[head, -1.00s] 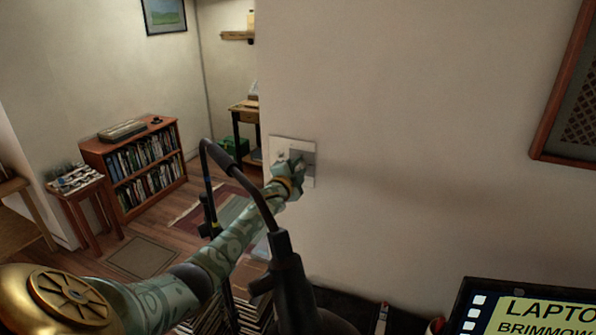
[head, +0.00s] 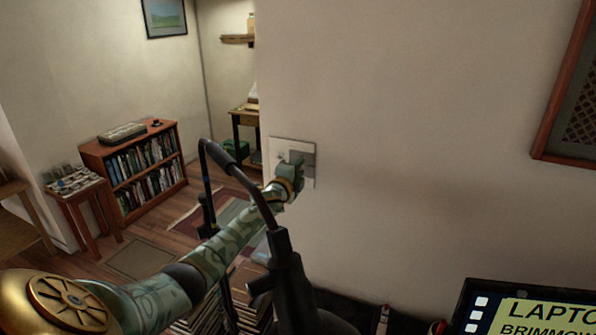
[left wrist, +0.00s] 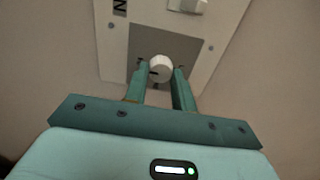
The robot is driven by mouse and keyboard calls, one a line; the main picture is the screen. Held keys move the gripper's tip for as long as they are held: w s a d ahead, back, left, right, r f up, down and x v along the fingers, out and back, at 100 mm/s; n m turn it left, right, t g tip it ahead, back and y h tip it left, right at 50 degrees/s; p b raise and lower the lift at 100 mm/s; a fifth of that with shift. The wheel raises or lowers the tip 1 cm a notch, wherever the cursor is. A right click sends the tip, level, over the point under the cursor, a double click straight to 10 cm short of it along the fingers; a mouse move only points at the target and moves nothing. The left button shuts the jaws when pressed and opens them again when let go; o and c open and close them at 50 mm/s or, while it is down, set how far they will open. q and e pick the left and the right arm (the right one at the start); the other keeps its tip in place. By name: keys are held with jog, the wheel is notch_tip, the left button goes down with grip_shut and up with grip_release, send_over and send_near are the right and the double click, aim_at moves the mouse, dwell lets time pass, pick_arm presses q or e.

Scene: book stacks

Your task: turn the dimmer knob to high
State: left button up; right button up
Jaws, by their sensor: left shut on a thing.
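The dimmer knob (left wrist: 160,68) is a small white round knob with a dark pointer mark, on a grey panel of a pale wall plate. It sits between the two green fingers of my left gripper (left wrist: 159,75) in the left wrist view, and the gripper is shut on it. In the head view my left gripper (head: 292,178) is against the wall plate (head: 281,147) and hides the knob. My right gripper is not in view.
A white switch (left wrist: 187,5) is on the same plate. A black lamp-like stand (head: 285,270) rises in front of my left arm. A laptop sign (head: 540,312) is at the lower right.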

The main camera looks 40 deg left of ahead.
pick_arm(q)
jog(key=o, duration=1)
jog(key=p+v, duration=0.1)
jog(key=v, duration=1.1)
jog(key=shift+a, duration=0.1)
